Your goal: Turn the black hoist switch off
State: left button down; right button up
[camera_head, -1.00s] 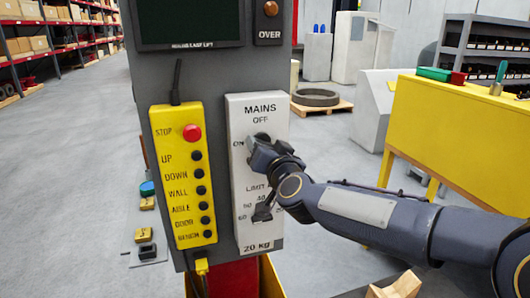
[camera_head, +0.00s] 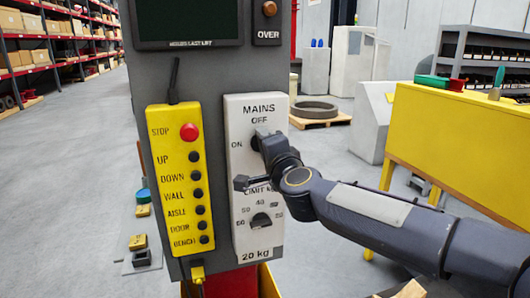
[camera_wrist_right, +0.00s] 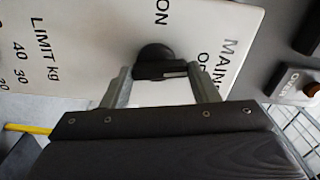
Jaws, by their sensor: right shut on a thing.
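The black hoist switch (camera_wrist_right: 153,58) is a round knob with a bar grip, below the MAINS label on a white panel (camera_head: 238,228). In the wrist view a pale mark on its bar lies on the side of the OFF lettering, and ON is off to the side. My right gripper (camera_wrist_right: 161,82) is shut on the switch, with one finger at each end of the bar. In the head view the right gripper (camera_head: 259,141) hides most of the switch. My left gripper is not in view.
Below is the black limit knob (camera_head: 261,221) on the same panel. A yellow pendant (camera_head: 180,180) with a red stop button (camera_head: 188,132) hangs to the left. A yellow bench (camera_head: 455,140) stands at the right.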

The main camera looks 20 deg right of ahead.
jog(key=shift+m+b, duration=0.3)
jog(key=shift+m, duration=0.7)
jog(key=o, duration=1)
jog(key=s, duration=0.7)
jog(key=shift+s+d, duration=0.2)
jog(key=shift+s, duration=0.2)
